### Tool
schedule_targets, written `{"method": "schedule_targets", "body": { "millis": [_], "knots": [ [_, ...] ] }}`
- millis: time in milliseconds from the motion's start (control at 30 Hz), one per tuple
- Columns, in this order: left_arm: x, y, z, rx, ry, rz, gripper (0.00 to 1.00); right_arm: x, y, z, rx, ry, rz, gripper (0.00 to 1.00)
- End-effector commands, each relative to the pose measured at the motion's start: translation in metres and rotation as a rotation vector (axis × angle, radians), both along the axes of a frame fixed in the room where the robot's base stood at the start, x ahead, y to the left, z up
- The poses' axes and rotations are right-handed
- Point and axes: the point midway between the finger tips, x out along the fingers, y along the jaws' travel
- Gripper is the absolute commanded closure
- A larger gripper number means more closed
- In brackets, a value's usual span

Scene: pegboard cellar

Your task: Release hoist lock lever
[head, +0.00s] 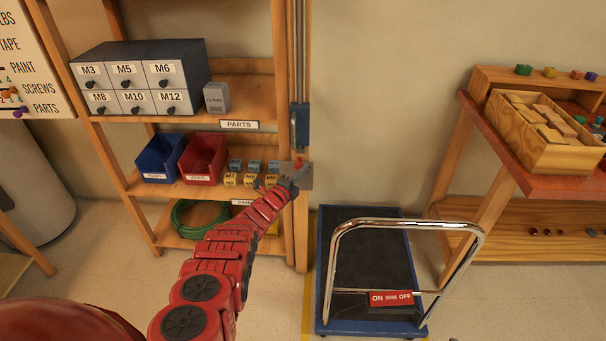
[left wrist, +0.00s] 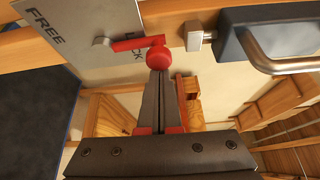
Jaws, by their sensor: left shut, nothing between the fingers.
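The hoist lock lever is a red bar (left wrist: 135,44) with a round red knob (left wrist: 158,58), pivoting on a grey metal plate (left wrist: 80,28) marked FREE and LOCK. The lever lies over the LOCK lettering, away from FREE. In the head view the plate (head: 305,177) sits on the shelf's right post, with the red knob (head: 298,163) at its top. My left gripper (left wrist: 159,76) is shut and empty, its fingertips right at the knob; I cannot tell if they touch. It hides part of the plate in the head view (head: 291,184). My right gripper is not in view.
A blue block (head: 299,127) with a metal handle (left wrist: 280,63) is on the post just above the plate. A blue platform cart (head: 340,318) with a chrome handle stands right of the post. Blue and red bins (head: 203,158) are on the shelf to the left.

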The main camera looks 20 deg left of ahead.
Motion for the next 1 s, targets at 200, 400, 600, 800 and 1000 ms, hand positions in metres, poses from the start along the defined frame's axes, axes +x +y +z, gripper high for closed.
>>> {"method": "schedule_targets", "body": {
  "millis": [200, 400, 600, 800, 1000],
  "knots": [
    [-0.002, 0.007, -0.003, -0.070, -0.019, 0.004, 1.00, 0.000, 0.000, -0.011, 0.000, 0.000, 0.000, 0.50],
    [-0.005, 0.017, -0.006, -0.204, -0.061, 0.002, 1.00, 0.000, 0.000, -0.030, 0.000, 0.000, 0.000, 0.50],
    [-0.009, 0.030, -0.012, -0.388, -0.108, 0.004, 1.00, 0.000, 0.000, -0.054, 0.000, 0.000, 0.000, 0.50],
    [-0.012, 0.042, -0.015, -0.571, -0.166, 0.000, 1.00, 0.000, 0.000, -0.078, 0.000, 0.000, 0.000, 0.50],
    [-0.015, 0.053, -0.023, -0.754, -0.217, 0.000, 1.00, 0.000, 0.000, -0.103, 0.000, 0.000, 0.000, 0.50]
  ]
}}
